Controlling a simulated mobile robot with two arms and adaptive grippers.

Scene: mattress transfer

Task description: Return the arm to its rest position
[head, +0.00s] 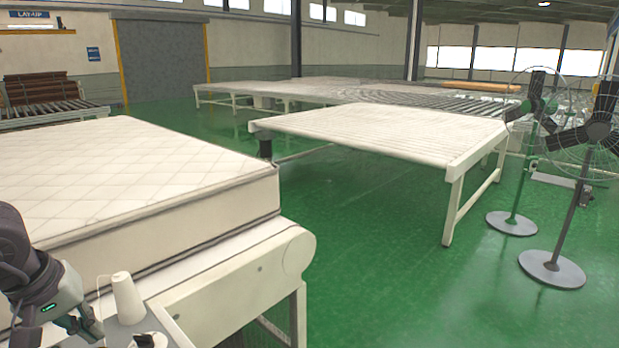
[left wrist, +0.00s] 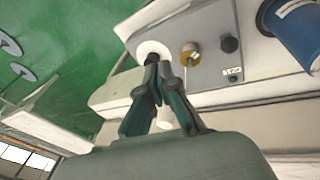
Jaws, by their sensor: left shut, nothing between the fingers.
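My left gripper (head: 92,332) is at the lower left of the head view, beside a white cone (head: 127,298) at the near end of the white conveyor table (head: 245,285). It is shut and holds nothing. In the left wrist view its fingers (left wrist: 158,66) meet at the tips, above or in front of a white round piece (left wrist: 143,47); I cannot tell whether they touch it. My right arm and gripper are not in view.
An empty slatted table (head: 385,130) stands across a green floor gap (head: 360,215). Two standing fans (head: 575,200) are at the right. In the left wrist view, a blue cup (left wrist: 295,35), a brass-coloured piece (left wrist: 189,52) and a dark knob (left wrist: 229,45) are near the fingers.

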